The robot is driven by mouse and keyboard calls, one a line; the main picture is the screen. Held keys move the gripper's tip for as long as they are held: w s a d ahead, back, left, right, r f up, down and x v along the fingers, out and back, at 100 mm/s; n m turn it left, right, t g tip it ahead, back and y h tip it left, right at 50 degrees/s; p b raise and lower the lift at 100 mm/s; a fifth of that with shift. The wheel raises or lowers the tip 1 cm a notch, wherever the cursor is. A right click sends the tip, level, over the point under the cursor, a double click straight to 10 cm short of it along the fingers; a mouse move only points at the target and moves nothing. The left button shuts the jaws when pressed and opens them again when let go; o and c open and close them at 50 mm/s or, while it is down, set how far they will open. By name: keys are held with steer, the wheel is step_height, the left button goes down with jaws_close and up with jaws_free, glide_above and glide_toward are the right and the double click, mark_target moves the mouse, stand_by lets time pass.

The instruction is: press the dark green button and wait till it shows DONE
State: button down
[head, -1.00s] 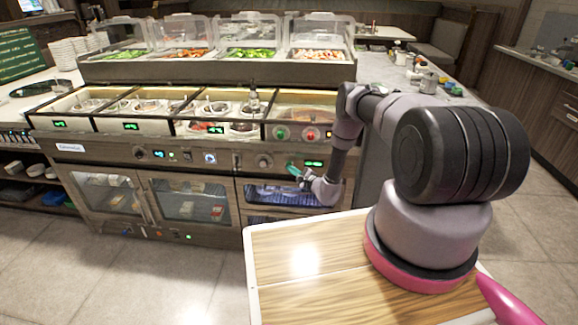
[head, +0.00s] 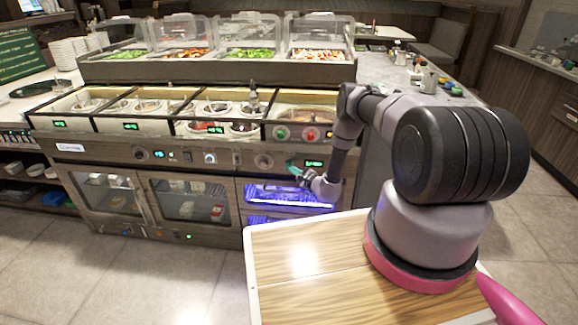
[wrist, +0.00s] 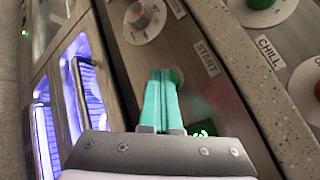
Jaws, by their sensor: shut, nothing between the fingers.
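The dark green button (wrist: 178,76) sits on the brown panel beside the START label in the wrist view, partly hidden behind my fingertips. My gripper (wrist: 161,74) is shut and empty, its teal fingers together with their tips at the button. I cannot tell how far the button is pushed in. In the head view my gripper (head: 294,169) is at the counter's front panel, and the button is hidden. A small green display (head: 314,163) is lit just right of the fingers; its text is too small to read. Green lit characters (wrist: 201,133) also show partly in the wrist view, unreadable.
A knob (wrist: 145,20) is above left of the fingers in the wrist view. A green button (head: 281,133) and a red button (head: 311,134) are on the higher panel. Violet-lit drawers (head: 285,196) are below my gripper. Sauce wells (head: 140,105) line the counter.

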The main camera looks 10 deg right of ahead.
steer(key=shift+s+a, duration=0.2)
steer(key=shift+s, duration=0.5)
steer(key=shift+s+a, duration=0.25)
steer(key=shift+s, duration=0.55)
steer(key=shift+s+a, duration=0.3)
steer(key=shift+s, duration=0.5)
steer(key=shift+s+a, duration=0.25)
steer(key=shift+s, duration=0.55)
steer(key=shift+r, duration=0.1)
